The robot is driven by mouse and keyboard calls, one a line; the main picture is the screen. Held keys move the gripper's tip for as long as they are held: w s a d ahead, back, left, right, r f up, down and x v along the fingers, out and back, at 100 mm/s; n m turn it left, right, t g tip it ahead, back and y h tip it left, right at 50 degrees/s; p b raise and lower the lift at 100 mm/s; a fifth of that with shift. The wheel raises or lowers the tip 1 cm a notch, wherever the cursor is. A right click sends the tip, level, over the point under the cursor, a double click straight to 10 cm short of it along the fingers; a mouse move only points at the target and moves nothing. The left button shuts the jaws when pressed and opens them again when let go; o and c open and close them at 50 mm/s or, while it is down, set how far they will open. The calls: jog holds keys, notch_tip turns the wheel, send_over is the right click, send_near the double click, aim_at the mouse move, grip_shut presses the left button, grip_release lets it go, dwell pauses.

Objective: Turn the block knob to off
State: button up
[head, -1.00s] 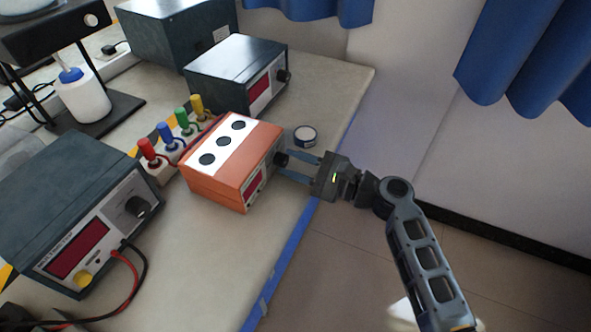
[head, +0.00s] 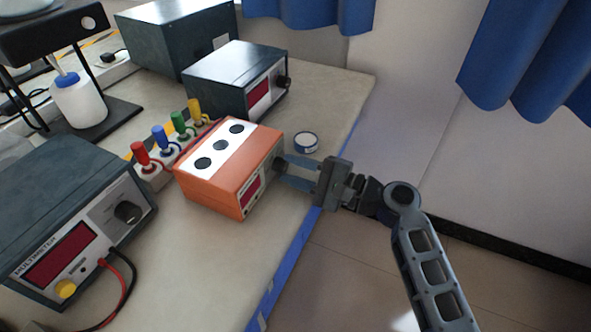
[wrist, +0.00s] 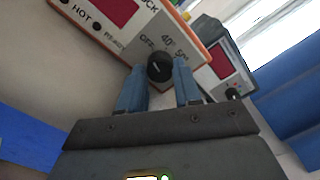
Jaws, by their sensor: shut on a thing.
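The orange block heater (head: 228,190) with a white top strip and three dark round wells sits near the table's right edge in the head view. Its front panel carries a red display and a black block knob (wrist: 160,67), seen in the wrist view below the OFF and 40 marks. A pale pointer line shows on the knob, but I cannot tell exactly which mark it meets. My gripper (head: 284,172) reaches in from the right, its two blue fingers on either side of the knob and shut on it. In the head view the fingers partly hide the knob.
A multimeter (head: 75,215) with red and black leads stands at left. Coloured plugs (head: 172,140) stand behind the block heater. A dark power supply (head: 235,75) is at the back. A small round tin (head: 306,141) sits close beyond my fingers. Blue tape (head: 290,258) marks the table edge.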

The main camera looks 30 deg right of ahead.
jog(key=o, duration=1)
jog(key=shift+o, duration=0.2)
jog(key=shift+f, duration=0.1)
